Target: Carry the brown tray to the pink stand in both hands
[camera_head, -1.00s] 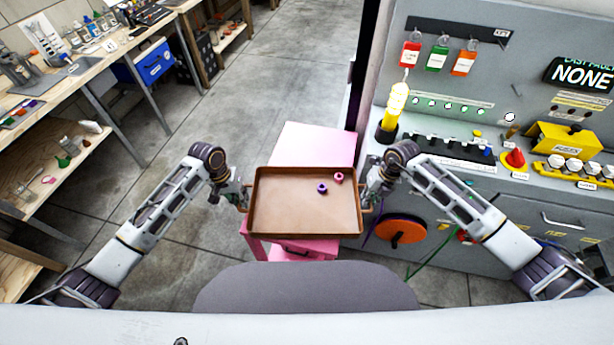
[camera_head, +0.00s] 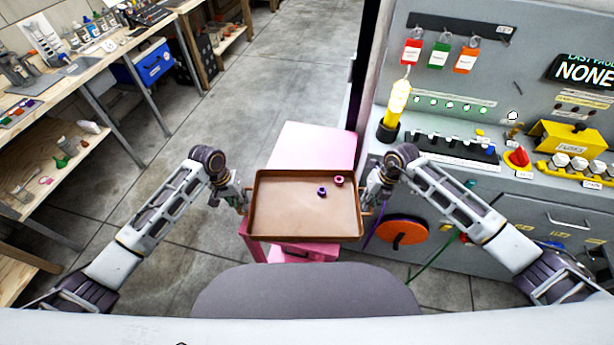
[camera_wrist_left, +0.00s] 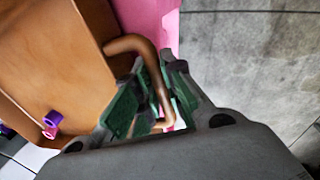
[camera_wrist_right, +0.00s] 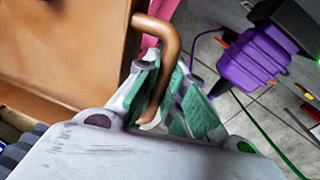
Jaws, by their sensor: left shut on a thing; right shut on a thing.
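The brown tray (camera_head: 290,218) is held between my two grippers in the head view, over or in front of the pink stand (camera_head: 318,143). Two small ring-like pieces, one purple (camera_head: 322,192) and one pink (camera_head: 339,181), are in the tray toward its right side. My left gripper (camera_head: 243,200) is shut on the tray's left handle, and the handle shows between its green pads in the left wrist view (camera_wrist_left: 150,100). My right gripper (camera_head: 368,198) is shut on the right handle, also seen in the right wrist view (camera_wrist_right: 163,100). The tray hides part of the stand; I cannot tell whether they touch.
A grey control panel (camera_head: 450,75) with a yellow lamp (camera_head: 396,103) and an orange disc (camera_head: 402,232) stands close on the right. A wooden workbench (camera_head: 75,85) with a blue box (camera_head: 152,62) is on the left. Grey floor (camera_head: 250,95) is open between them.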

